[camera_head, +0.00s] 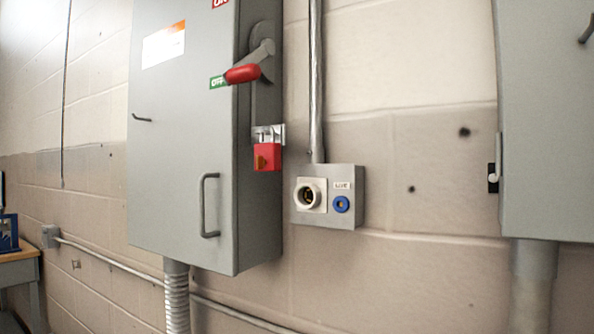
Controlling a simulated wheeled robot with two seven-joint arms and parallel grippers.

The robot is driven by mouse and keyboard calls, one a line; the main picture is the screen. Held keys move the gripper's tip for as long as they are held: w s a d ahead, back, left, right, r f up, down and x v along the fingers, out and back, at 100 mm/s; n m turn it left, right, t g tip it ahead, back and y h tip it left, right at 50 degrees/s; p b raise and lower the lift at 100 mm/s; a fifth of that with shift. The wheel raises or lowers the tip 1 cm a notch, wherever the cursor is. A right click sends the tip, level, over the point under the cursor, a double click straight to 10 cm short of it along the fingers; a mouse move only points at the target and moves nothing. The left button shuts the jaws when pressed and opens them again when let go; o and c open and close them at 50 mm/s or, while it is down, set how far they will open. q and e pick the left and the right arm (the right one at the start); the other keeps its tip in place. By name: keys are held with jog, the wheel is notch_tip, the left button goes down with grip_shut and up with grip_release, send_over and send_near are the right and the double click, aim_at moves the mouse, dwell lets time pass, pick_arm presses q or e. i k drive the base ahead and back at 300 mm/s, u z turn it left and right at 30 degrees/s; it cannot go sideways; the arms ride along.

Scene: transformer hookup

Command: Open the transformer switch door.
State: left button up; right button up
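A grey transformer switch box (236,262) hangs on the wall, left of the middle. Its front door (165,150) looks shut and has a vertical bar handle (204,205) near its lower right edge. A lever with a red grip (243,74) is on the box's right side, its grip beside the green OFF label (217,82). A red padlock (267,157) hangs from a metal hasp (268,134) below the lever. Neither of my grippers is in view.
Another grey cabinet (550,130) is at far right. A table (20,256) stands at far left.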

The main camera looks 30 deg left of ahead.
aim_at(181, 147)
jog(key=u, duration=2.85)
jog(key=i, duration=1.1)
jog(key=z, duration=3.8)
